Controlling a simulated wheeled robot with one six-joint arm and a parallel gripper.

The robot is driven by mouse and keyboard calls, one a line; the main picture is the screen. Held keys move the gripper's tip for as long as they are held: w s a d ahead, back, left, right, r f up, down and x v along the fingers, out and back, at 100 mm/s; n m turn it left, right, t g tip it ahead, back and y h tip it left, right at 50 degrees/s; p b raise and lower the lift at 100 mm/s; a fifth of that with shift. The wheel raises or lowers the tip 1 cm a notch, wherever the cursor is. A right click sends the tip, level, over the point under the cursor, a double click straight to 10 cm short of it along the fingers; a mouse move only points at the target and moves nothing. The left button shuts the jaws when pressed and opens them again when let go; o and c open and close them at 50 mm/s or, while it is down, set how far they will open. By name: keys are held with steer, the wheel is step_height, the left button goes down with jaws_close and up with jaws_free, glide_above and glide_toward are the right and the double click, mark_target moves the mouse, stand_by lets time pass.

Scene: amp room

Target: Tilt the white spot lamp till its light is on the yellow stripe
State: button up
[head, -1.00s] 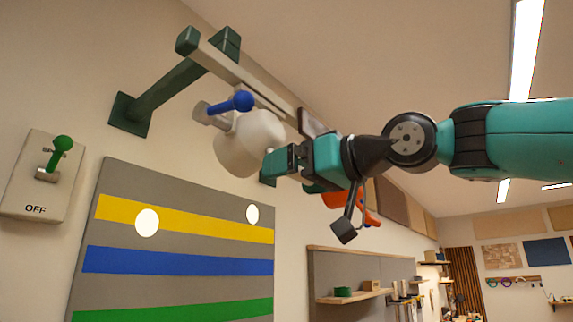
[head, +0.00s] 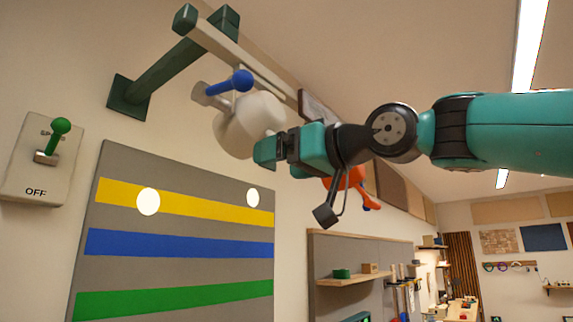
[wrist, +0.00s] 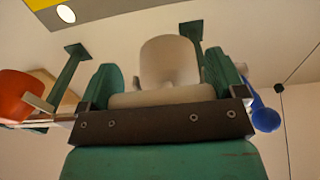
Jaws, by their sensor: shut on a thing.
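The white spot lamp (head: 248,125) hangs under a beam on a wall bracket, with a blue knob (head: 236,82) on its near side. My gripper (head: 268,151) is shut on the lamp at its right side. In the wrist view the white lamp (wrist: 168,62) shows between my two fingers (wrist: 162,85), with the blue knob (wrist: 264,114) outside the right finger. The yellow stripe (head: 208,205) is the top band on a grey board. A round light spot (head: 148,201) lies across its left part. Which lamp casts which is not shown.
An orange lamp (head: 346,180) is behind my wrist. A switch box (head: 40,165) with a green-knobbed lever and the word OFF is on the left wall. Blue (head: 180,242) and green (head: 175,298) stripes lie below the yellow one. Shelves (head: 355,278) stand at right.

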steer(key=o, duration=1)
steer(key=b+v, duration=0.6)
steer(key=v, duration=1.1)
steer(key=shift+f, duration=0.2)
steer(key=shift+s+d, duration=0.1)
steer(key=shift+d, duration=0.05)
